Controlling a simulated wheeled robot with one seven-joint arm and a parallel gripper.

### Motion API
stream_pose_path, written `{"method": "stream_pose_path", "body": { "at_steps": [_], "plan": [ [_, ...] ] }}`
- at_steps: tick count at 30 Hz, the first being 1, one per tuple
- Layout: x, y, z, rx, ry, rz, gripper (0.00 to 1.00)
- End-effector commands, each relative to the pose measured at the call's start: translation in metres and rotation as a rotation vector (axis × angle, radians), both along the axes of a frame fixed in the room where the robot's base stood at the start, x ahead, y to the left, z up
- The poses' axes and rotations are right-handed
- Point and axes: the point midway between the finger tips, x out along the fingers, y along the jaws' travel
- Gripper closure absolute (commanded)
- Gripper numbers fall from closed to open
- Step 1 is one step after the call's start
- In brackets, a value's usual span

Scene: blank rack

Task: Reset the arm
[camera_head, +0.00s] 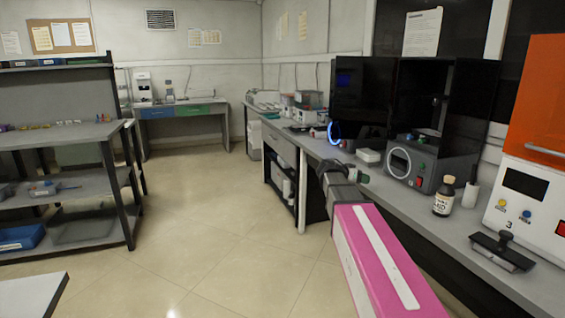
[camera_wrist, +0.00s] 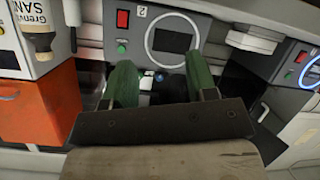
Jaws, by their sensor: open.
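My arm shows in the head view as a pink link (camera_head: 380,262) reaching from the bottom right toward the long bench. My gripper (camera_wrist: 153,88) is in the wrist view with two green fingers spread apart and nothing between them. The fingers point at the front of a grey machine (camera_wrist: 150,40) with a round ring, a dark screen and a red switch.
The bench (camera_head: 474,250) runs along the right side. On it are a labelled bottle (camera_head: 443,197), a black-handled item (camera_head: 502,250) and a white and orange machine (camera_head: 525,195). A shelf rack (camera_head: 108,180) stands at left. The floor (camera_head: 200,230) between them is clear.

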Motion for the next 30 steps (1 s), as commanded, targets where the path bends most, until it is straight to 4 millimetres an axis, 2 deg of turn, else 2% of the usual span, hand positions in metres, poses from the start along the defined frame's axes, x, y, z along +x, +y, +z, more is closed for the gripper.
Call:
{"method": "stream_pose_path", "body": {
  "at_steps": [1,5,9,12,15,18,21,25,30],
  "plan": [
    [-0.015,0.002,-0.022,0.038,0.059,0.016,0.48],
    [-0.052,0.014,-0.085,0.172,0.253,0.091,0.48],
    [-0.106,0.037,-0.157,0.353,0.479,0.221,0.48],
    [-0.147,0.058,-0.202,0.491,0.623,0.339,0.48],
    [-0.187,0.081,-0.236,0.624,0.732,0.465,0.48],
    [-0.218,0.102,-0.259,0.734,0.801,0.579,0.48],
    [-0.239,0.117,-0.272,0.809,0.839,0.666,0.48],
    [-0.251,0.128,-0.279,0.860,0.856,0.728,0.48],
    [-0.252,0.130,-0.280,0.869,0.859,0.741,0.48]
  ]
}}
